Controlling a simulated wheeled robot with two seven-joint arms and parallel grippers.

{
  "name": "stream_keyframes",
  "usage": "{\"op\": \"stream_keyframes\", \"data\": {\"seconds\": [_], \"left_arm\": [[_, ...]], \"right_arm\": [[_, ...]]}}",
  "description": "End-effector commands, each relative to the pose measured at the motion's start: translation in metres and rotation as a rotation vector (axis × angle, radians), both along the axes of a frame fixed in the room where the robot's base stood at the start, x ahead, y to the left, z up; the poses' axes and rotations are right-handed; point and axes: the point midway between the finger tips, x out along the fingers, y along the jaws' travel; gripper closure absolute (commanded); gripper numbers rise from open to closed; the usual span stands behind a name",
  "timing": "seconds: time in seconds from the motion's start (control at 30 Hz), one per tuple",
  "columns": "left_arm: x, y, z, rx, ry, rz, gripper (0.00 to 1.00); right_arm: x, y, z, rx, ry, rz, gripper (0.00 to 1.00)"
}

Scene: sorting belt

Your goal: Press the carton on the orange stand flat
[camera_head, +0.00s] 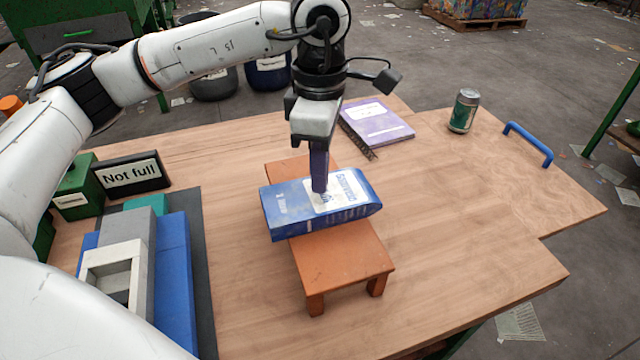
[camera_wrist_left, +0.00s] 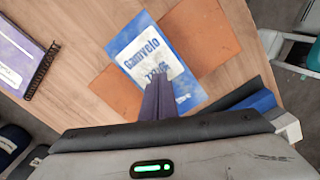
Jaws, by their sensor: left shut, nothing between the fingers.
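The blue and white carton (camera_head: 285,208) lies across the orange stand (camera_head: 340,262) on the table. It still has some height at its left end and tapers toward its right end. My left gripper (camera_head: 320,188) points straight down, shut and empty, with its fingertips at the carton's upper face near the middle. The tips appear to touch it. The left wrist view shows the carton (camera_wrist_left: 150,45) under the shut purple fingers (camera_wrist_left: 157,85), which hide part of its label, and the stand (camera_wrist_left: 200,30) on both sides. My right gripper is not in view.
A purple notebook (camera_head: 380,125), a can (camera_head: 463,111) and a blue handle (camera_head: 528,144) are behind and right of the stand. The table's right front is clear.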

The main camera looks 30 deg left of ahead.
Motion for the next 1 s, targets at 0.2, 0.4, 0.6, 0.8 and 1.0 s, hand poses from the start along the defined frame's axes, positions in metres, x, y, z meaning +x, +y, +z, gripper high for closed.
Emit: {"op": "stream_keyframes", "data": {"seconds": [0.2, 0.4, 0.6, 0.8, 1.0], "left_arm": [[0.000, 0.000, -0.005, -0.001, -0.003, 0.000, 1.00], [0.001, 0.000, -0.010, -0.001, -0.003, 0.000, 1.00], [0.001, 0.000, -0.015, -0.001, -0.003, 0.000, 1.00], [0.000, 0.000, -0.019, -0.001, -0.001, 0.000, 1.00], [0.000, 0.000, -0.018, -0.001, -0.003, 0.000, 1.00]], "right_arm": [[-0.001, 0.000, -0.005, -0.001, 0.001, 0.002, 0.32], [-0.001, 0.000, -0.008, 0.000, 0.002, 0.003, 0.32], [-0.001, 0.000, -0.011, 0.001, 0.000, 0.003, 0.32], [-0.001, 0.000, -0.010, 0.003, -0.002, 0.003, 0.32], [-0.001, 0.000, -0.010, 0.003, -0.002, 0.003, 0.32]]}}
